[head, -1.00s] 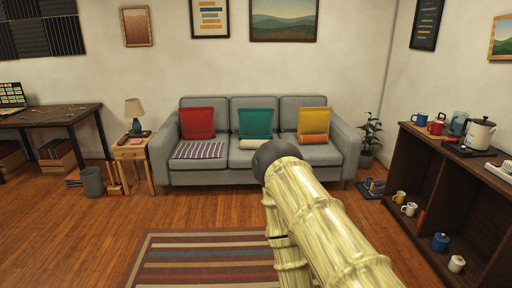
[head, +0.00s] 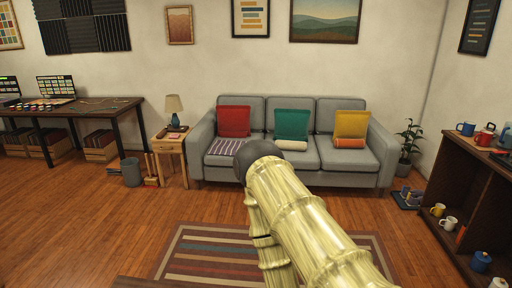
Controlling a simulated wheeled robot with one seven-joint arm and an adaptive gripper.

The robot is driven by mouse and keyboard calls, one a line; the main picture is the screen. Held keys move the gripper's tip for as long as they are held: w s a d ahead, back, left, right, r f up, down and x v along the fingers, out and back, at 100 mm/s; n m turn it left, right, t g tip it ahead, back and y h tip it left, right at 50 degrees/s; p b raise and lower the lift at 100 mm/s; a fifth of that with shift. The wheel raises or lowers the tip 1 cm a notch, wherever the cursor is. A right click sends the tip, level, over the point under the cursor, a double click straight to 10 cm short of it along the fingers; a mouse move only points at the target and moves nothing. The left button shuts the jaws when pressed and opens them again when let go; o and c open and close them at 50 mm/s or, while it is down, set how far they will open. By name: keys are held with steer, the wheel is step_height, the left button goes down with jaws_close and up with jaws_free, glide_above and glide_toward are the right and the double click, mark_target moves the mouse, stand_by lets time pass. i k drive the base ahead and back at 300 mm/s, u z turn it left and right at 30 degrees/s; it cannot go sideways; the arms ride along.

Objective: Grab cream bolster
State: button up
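The cream bolster (head: 292,145) lies on the seat of the grey sofa (head: 330,171), in front of the teal cushion (head: 291,124). It is small in the head view, and its left end is close to the dark rounded joint of my arm in the picture. My pale, bamboo-patterned arm rises from the bottom centre and covers part of the sofa's left front. My gripper is not in view.
A red cushion (head: 234,121) and a striped cloth (head: 225,147) are on the sofa's left; a yellow cushion (head: 351,124) and orange bolster (head: 349,142) on its right. A striped rug (head: 190,254) lies in front. A shelf unit (head: 465,186) stands at right.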

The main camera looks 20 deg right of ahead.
mark_target(291, 145)
steer(key=u, duration=1.9)
steer(key=k, duration=2.25)
steer(key=z, duration=2.55)
steer(key=i, duration=4.8)
steer(key=u, duration=0.05)
